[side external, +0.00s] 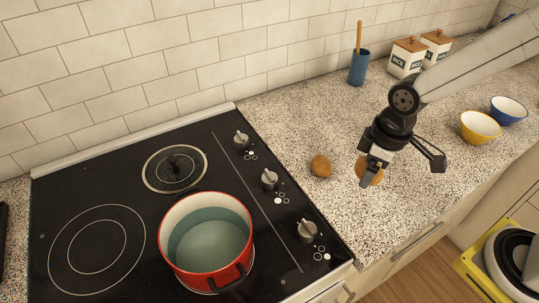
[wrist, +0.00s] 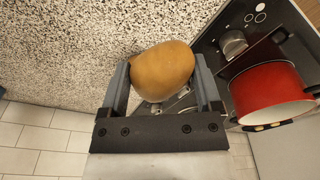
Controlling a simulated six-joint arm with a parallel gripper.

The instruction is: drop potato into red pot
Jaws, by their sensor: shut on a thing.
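A tan, rounded potato (wrist: 163,70) sits between the two fingers of my gripper (wrist: 162,85) in the wrist view, with a finger against each side. In the side view the potato (side external: 376,178) is partly hidden by my gripper (side external: 370,173), which is over the counter to the right of the stove. The red pot (side external: 166,250) stands on the stove's front right burner, with a pale blue-green inside. It also shows in the wrist view (wrist: 265,92) at the right, apart from my gripper.
A brown round item (side external: 320,166) lies on the counter (side external: 300,115) between gripper and stove. Stove knobs (side external: 269,180) stand right of the pot. A yellow bowl (side external: 480,127), a blue bowl (side external: 508,110), canisters (side external: 407,57) and a blue utensil cup (side external: 359,69) are farther back.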

